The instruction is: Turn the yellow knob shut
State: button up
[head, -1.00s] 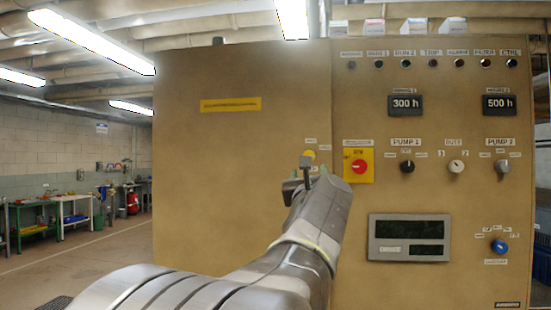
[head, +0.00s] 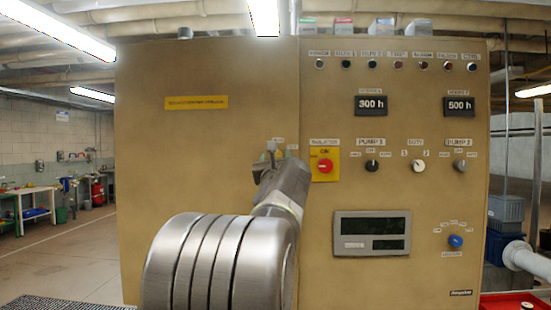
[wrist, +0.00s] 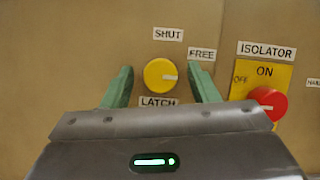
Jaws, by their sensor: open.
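The yellow knob (wrist: 158,73) is on the tan panel in the wrist view. Its white mark points right, on the side of the FREE label (wrist: 202,54). The SHUT label (wrist: 168,34) is above the knob and the LATCH label (wrist: 157,101) is below it. My gripper (wrist: 160,72) is open, with one green finger to the left of the knob and one to the right, and gaps show on both sides. How far the fingertips stand from the panel is unclear. In the head view my gripper (head: 273,152) hides the knob.
A red isolator knob (wrist: 266,104) on a yellow plate is close to the right finger; it also shows in the head view (head: 325,166). Pump knobs, a display unit (head: 372,233) and a blue knob (head: 456,240) are further right. The panel left of my gripper is mostly bare.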

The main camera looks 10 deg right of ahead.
jog(key=c, duration=1)
jog(key=shift+n+y, duration=0.4)
jog(key=shift+n, duration=0.2)
jog(key=n+y+p, duration=0.2)
jog(key=n, duration=0.2)
jog(key=shift+d+r, duration=0.1)
jog(key=n+y, duration=0.1)
jog(key=n, duration=0.2)
jog(key=n+g+y+p, duration=0.1)
jog(key=n+y, duration=0.1)
jog(key=n, duration=0.2)
jog(key=shift+d, duration=0.1)
jog(key=n, duration=0.2)
jog(key=n+g+y+p, duration=0.1)
jog(key=n, duration=0.2)
jog(key=shift+r+g, duration=0.15)
jog(key=shift+g, duration=0.15)
jog(key=n+g+p, duration=0.1)
jog(key=n, duration=0.3)
jog(key=shift+g+p, duration=0.3)
jog(key=shift+p, duration=0.05)
jog(key=shift+s+d+n, duration=0.1)
jog(key=shift+n, duration=0.3)
